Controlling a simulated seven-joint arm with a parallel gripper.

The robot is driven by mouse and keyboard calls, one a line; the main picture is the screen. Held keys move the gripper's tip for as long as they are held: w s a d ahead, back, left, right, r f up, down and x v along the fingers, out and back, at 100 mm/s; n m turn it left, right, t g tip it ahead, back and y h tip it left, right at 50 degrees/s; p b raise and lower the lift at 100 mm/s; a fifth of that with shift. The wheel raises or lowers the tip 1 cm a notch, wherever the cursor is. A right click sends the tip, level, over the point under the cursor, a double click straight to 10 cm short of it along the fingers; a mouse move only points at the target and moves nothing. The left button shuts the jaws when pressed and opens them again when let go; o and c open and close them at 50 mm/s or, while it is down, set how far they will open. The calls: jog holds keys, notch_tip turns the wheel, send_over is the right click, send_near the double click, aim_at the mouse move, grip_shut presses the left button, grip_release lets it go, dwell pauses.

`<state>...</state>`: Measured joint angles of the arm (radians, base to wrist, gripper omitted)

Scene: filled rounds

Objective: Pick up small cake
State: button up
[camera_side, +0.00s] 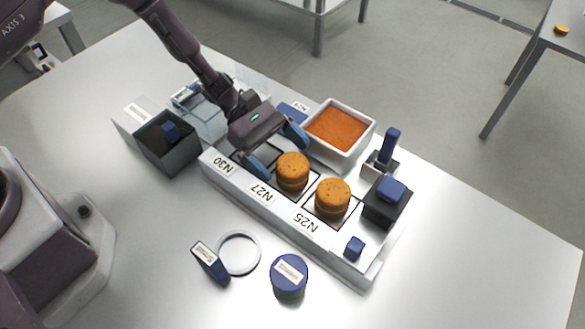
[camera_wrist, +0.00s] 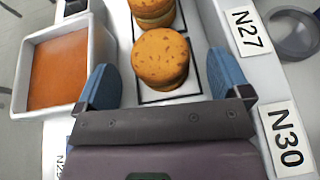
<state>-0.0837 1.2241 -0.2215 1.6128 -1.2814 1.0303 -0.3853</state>
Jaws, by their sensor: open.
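Two round orange-brown filled cakes stand on marked squares of a white tray (camera_side: 228,180). The nearer cake to my gripper (camera_side: 276,150) is the one by label N27 (camera_side: 292,172); the other is by N25 (camera_side: 333,198). They look alike in size. In the wrist view the N27 cake (camera_wrist: 160,60) appears between my two blue fingers (camera_wrist: 162,78), with a gap on each side, and the second cake (camera_wrist: 152,10) is beyond it, cut by the top edge. My gripper is open and empty, apart from both cakes. Its height over the tray is hard to tell.
A white dish of orange filling (camera_side: 340,128) stands close behind the cakes. A black block with a blue top (camera_side: 387,203), a blue-handled stamp (camera_side: 388,150) and a small blue cube (camera_side: 354,248) are at the tray's right end. A grey bin (camera_side: 170,150) is left.

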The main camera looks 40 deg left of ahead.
aim_at(284, 157)
jog(key=x, duration=0.3)
jog(key=shift+d, duration=0.15)
jog(key=shift+c, duration=0.2)
jog(key=c, duration=0.7)
jog(key=shift+r, duration=0.15)
